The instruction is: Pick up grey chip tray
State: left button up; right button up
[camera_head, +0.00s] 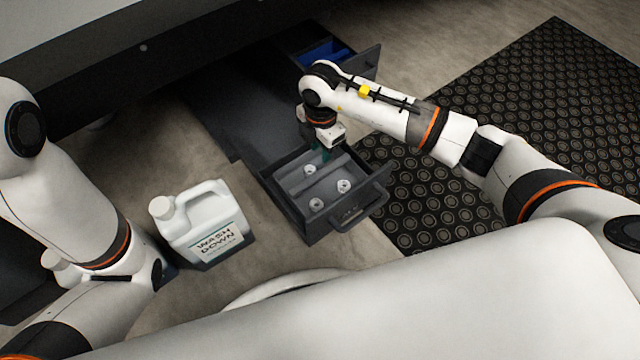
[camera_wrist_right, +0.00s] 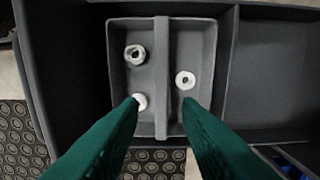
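The grey chip tray (camera_head: 327,184) sits inside an open dark drawer (camera_head: 308,231). In the right wrist view the tray (camera_wrist_right: 162,60) has a raised bar along its middle, with white rings on both sides. My right gripper (camera_head: 325,154) is over the tray's far part, pointing down. In the right wrist view its teal fingers (camera_wrist_right: 162,101) are apart, one on each side of the bar, with nothing between them that they grip. I cannot tell how far the tips are above the tray floor. My left gripper is out of view; only the left arm shows.
A white jug labelled "Wash Down" (camera_head: 205,222) stands left of the drawer. Another open drawer with blue contents (camera_head: 325,53) is behind. A black patterned mat (camera_head: 420,190) lies to the right. The drawer's front handle (camera_head: 358,212) sticks out toward me.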

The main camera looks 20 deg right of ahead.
aim_at(320, 173)
notch_tip(320, 173, down, 7)
jog(key=b, duration=0.5)
notch_tip(320, 173, down, 5)
jog(key=b, duration=0.6)
jog(key=shift+w, duration=0.1)
jog(key=shift+r, duration=0.1)
jog(key=shift+c, duration=0.3)
grip_shut()
